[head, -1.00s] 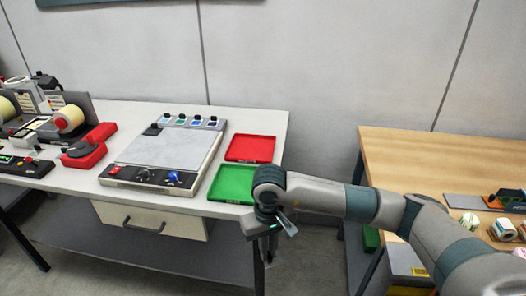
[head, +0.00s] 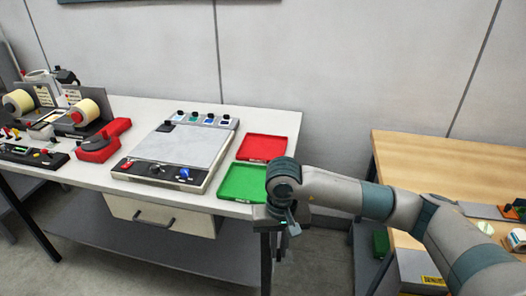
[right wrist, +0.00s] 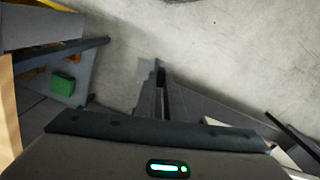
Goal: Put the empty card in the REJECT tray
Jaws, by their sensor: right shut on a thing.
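The red tray (head: 262,147) lies empty on the white table's right end, behind the green tray (head: 244,182), which is also empty. The small labels on their front edges are too small to read. My right gripper (head: 288,230) points down just off the table's front right corner, right of and in front of the green tray. In the right wrist view its fingers (right wrist: 160,92) are shut on a thin, pale grey card (right wrist: 145,70). The card's face cannot be made out. My left gripper is not in view.
A flat grey machine with knobs (head: 177,150) stands left of the trays. A label rewinder with rolls (head: 88,112) and a red-based part (head: 104,142) are further left. A wooden table (head: 430,150) stands at the right, past a gap.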

